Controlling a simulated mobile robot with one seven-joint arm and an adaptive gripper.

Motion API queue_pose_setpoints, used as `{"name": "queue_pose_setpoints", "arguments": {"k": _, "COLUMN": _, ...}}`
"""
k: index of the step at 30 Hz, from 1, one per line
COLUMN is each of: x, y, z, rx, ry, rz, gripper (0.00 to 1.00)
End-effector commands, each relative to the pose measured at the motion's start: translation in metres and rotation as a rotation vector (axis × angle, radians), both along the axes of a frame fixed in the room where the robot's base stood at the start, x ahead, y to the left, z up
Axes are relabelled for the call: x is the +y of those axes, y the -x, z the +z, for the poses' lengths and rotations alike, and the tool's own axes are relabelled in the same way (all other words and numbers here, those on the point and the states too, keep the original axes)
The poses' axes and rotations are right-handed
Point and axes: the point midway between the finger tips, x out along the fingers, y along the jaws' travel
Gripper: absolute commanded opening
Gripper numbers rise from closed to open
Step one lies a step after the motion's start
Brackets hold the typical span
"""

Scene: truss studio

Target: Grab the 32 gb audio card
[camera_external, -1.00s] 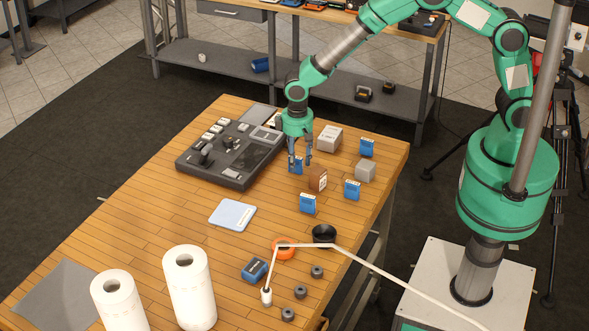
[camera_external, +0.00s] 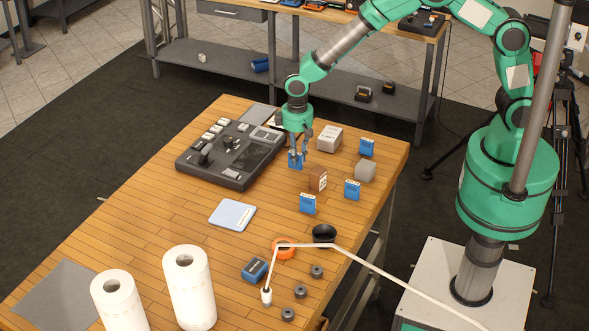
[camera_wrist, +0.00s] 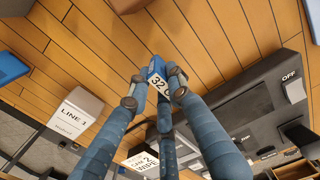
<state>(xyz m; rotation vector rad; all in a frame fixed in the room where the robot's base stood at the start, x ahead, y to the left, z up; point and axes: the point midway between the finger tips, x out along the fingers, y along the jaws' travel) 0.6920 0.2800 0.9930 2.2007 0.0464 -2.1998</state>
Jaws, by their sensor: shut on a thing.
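A small blue card with a white label reading "32" (camera_wrist: 157,72) is between my gripper's fingertips in the wrist view; the rest of its label is partly hidden by a finger. In the external view the same blue card (camera_external: 295,160) stands on or just above the wooden table. My gripper (camera_external: 296,152) points down and is shut on this card. In the wrist view both fingertips of my gripper (camera_wrist: 155,93) press on the card's sides. Three similar blue cards with white labels stand apart: one at the back right (camera_external: 366,147), one on the right (camera_external: 352,190) and one nearer (camera_external: 308,203).
A dark control console (camera_external: 232,150) lies left of my gripper. A brown box (camera_external: 318,179), a grey block (camera_external: 365,171) and a light box (camera_external: 329,138) stand close on the right. A pale blue pad (camera_external: 232,215) lies nearer. The table's middle left is clear.

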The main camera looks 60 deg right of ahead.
Motion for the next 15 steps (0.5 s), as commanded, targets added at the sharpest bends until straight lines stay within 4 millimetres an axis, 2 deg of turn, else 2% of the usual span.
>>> {"name": "queue_pose_setpoints", "arguments": {"k": 9, "x": 0.000, "y": 0.000, "z": 0.049, "rx": -0.002, "ry": -0.001, "rz": 0.000, "gripper": 0.00}}
{"name": "queue_pose_setpoints", "arguments": {"k": 15, "x": 0.000, "y": 0.000, "z": 0.074, "rx": -0.001, "ry": 0.000, "rz": 0.000, "gripper": 0.00}}
